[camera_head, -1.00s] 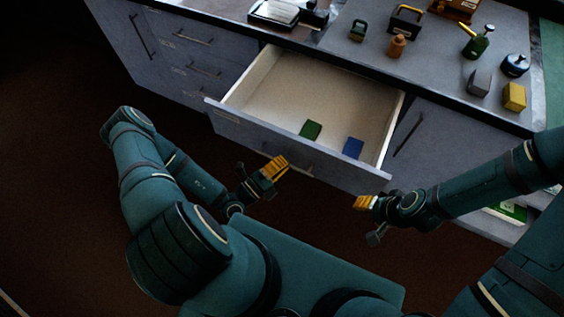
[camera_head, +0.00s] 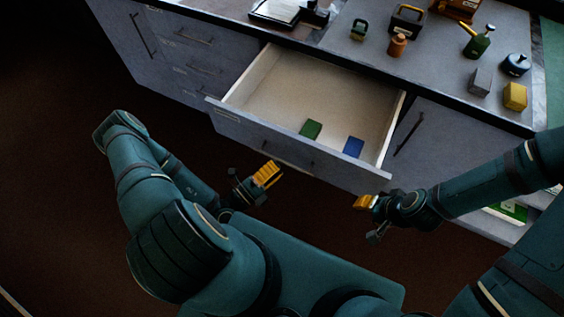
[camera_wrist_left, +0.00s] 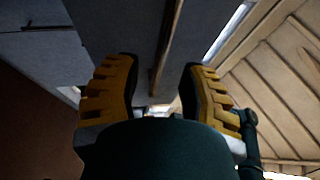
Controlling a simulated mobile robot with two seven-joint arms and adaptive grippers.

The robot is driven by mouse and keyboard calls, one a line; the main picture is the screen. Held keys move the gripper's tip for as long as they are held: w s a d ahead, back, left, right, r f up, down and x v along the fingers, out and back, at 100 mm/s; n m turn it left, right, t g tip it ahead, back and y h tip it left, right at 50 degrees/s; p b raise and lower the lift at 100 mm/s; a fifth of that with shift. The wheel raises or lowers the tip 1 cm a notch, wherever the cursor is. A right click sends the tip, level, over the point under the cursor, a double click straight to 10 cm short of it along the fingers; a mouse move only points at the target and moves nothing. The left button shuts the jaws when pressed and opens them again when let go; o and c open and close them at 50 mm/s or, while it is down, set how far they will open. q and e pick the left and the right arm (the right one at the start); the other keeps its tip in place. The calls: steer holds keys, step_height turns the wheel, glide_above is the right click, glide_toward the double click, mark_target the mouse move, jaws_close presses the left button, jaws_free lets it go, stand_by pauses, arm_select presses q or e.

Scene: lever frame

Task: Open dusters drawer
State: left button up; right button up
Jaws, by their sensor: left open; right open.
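The drawer (camera_head: 244,129) is pulled out of the grey cabinet, with its pale inside showing. A green block (camera_head: 311,129) and a blue block (camera_head: 353,147) lie in it near the front panel. A dark bar handle runs along the front panel. My left gripper (camera_head: 268,174) is open and empty, in front of the panel and apart from it. In the left wrist view its yellow fingers (camera_wrist_left: 160,90) stand apart, with the handle bar (camera_wrist_left: 168,45) seen beyond the gap between them. My right gripper (camera_head: 366,203) is open and empty, near the panel's right end.
The worktop (camera_head: 440,70) above bears a yellow block (camera_head: 515,96), a grey block (camera_head: 480,81), a green oil can (camera_head: 478,42), a brown bottle (camera_head: 397,44) and other items. Closed drawers (camera_head: 195,68) are at the left, and a cabinet door (camera_head: 425,145) is at the right. Dark floor is clear at the left.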

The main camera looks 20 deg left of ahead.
arm_select(q)
steer(key=v, duration=0.8)
steer(key=shift+s, duration=0.35)
steer(key=s+d+r+m+g+h, duration=0.15)
steer(key=s+d+m+g, duration=0.35)
steer(key=m+g, duration=0.75)
steer(key=s+d+m+g+h, duration=0.25)
steer(key=d+m+g, duration=0.6)
steer(key=m, duration=0.65)
steer(key=w+r+m+t+y, duration=0.1)
steer(key=w+m+t+y, duration=0.1)
steer(key=w+m+y, duration=0.2)
steer(key=w+a+r+m+t+y, duration=0.1)
steer(key=w+m+y, duration=0.3)
steer(key=w+m, duration=0.6)
steer(key=m+t, duration=0.1)
steer(key=m, duration=0.4)
steer(key=shift+r+t+y, duration=0.25)
steer(key=shift+t+y, duration=0.05)
